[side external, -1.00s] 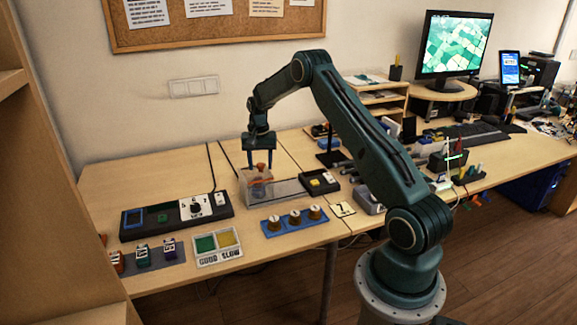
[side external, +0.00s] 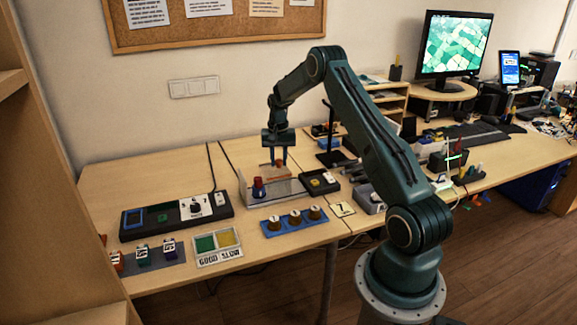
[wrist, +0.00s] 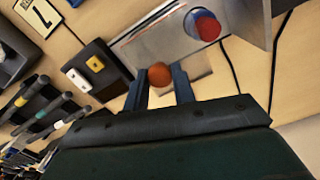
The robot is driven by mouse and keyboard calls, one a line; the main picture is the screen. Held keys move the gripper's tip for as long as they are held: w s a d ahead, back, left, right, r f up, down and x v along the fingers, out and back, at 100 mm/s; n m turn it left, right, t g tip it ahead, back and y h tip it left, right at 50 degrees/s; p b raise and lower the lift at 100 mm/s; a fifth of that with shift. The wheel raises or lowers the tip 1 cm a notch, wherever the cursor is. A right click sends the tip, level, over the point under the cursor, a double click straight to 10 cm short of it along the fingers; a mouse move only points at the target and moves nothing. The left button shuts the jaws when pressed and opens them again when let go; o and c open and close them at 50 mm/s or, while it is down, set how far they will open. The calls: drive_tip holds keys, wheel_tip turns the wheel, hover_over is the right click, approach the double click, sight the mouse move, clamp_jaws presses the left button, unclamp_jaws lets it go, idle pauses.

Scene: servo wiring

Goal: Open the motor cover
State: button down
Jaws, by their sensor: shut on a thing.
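The motor (side external: 258,187), blue with a red top, stands uncovered at the left end of a clear and grey housing (side external: 285,188). It also shows in the wrist view (wrist: 206,26). An orange round knob (wrist: 159,75), which appears to belong to the motor cover, sits between my fingertips in the wrist view. My gripper (side external: 277,163) points down over the right part of the housing and is shut on this knob. In the side view the knob shows as an orange patch (side external: 278,171). The cover's clear edges are hard to make out.
A black box (side external: 319,181) with yellow and white switches stands right of the housing. A blue strip with several knobs (side external: 294,219) lies in front. A long black panel (side external: 176,217) lies to the left. A dark stand (side external: 333,135) rises behind right. Bare table lies behind the panel.

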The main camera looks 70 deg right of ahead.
drive_tip(key=s+d, duration=0.3)
drive_tip(key=shift+s+d, duration=0.2)
drive_tip(key=shift+d, duration=0.05)
drive_tip(key=c, duration=1.1)
unclamp_jaws()
drive_tip(key=shift+c, duration=0.2)
drive_tip(key=shift+r, duration=0.1)
wheel_tip(320, 180, up, 14)
drive_tip(key=shift+a, duration=0.1)
